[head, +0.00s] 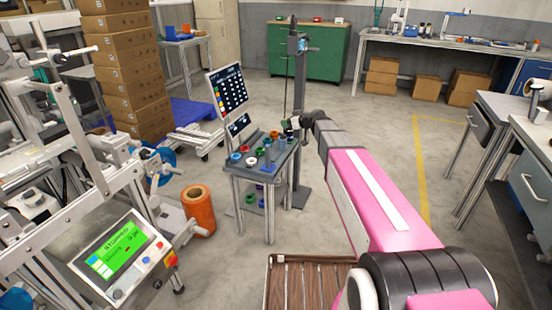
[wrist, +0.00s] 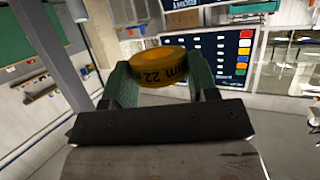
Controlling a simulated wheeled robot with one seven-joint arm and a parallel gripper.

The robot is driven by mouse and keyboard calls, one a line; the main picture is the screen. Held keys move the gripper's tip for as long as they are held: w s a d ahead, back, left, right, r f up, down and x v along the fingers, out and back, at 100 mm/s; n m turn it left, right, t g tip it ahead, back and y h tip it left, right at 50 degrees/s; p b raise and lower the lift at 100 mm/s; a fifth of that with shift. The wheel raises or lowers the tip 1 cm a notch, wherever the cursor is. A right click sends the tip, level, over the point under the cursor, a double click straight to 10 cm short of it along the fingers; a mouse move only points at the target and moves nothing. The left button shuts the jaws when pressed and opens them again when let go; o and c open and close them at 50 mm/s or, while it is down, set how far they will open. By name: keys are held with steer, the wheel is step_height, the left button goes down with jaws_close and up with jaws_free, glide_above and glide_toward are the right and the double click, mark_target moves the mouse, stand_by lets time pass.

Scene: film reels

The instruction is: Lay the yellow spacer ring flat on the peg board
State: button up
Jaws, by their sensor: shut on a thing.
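My gripper (wrist: 160,76) is shut on the yellow spacer ring (wrist: 160,67) in the wrist view. The ring has dark lettering with "22" on its side and sits between the two green fingers. In the head view my gripper (head: 288,124) is small and dark, above the back right of a small stand; the ring cannot be made out there. The stand's top (head: 240,168) carries several coloured rings and upright posts. The peg board appears to be among these, but its outline is unclear at this size. The ring is held up, apart from the stand.
A sign panel with coloured marks (head: 228,92) rises behind the stand; it also shows in the wrist view (wrist: 212,58). A grey upright post (head: 299,80) stands close behind my gripper. An orange roll (head: 199,211) and a machine are on the left. Floor right of my arm is clear.

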steer(key=n+g+y, duration=0.2)
glide_above(278, 159)
step_height(278, 159, down, 8)
step_height(278, 159, down, 10)
steer(key=shift+r, duration=0.25)
steer(key=shift+f, duration=0.2)
